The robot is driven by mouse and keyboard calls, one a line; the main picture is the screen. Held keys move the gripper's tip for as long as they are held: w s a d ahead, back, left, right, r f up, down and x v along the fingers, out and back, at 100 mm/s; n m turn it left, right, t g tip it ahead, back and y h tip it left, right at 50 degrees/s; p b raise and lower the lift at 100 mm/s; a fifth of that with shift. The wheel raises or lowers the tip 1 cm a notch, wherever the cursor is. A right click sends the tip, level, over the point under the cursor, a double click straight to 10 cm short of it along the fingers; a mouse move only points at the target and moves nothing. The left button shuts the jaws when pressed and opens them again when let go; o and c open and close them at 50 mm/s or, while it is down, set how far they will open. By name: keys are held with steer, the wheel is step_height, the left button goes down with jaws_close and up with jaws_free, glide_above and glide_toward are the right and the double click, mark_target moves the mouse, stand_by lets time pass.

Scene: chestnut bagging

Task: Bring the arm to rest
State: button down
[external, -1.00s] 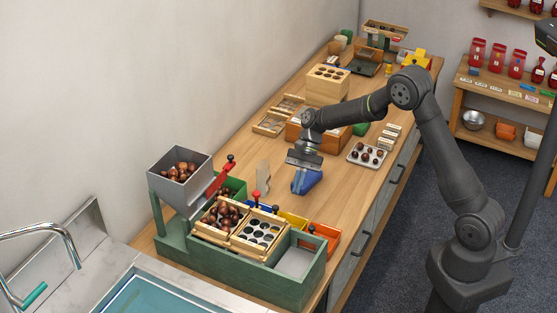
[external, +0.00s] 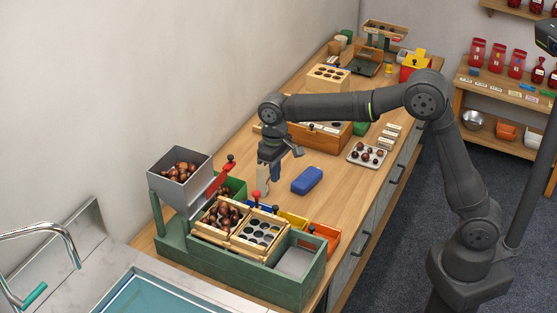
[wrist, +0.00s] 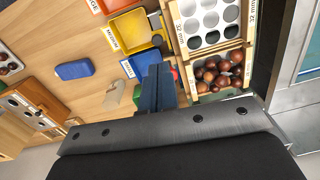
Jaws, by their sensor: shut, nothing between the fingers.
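My gripper (external: 269,176) points down above the bench, just behind the green sorting stand (external: 225,262). Its blue fingers are together with nothing between them; they also show in the wrist view (wrist: 157,80). A blue block (external: 307,180) lies on the wooden bench to the right of the gripper, apart from it. It also shows in the wrist view (wrist: 75,70). A tan paper piece (wrist: 115,95) lies on the bench near the fingers.
The stand carries a grey hopper of chestnuts (external: 181,178), a tray of chestnuts and a sieve with holes (external: 258,232). Yellow and orange bins (external: 326,237) sit beside it. A wooden box (external: 322,139) and a chestnut tray (external: 367,154) stand farther back. A sink is at front left.

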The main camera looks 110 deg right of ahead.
steer(key=shift+n+h, duration=0.3)
steer(key=shift+n, duration=0.1)
steer(key=f, duration=0.5)
steer(key=shift+w+a+f, duration=0.15)
steer(key=shift+w, duration=0.15)
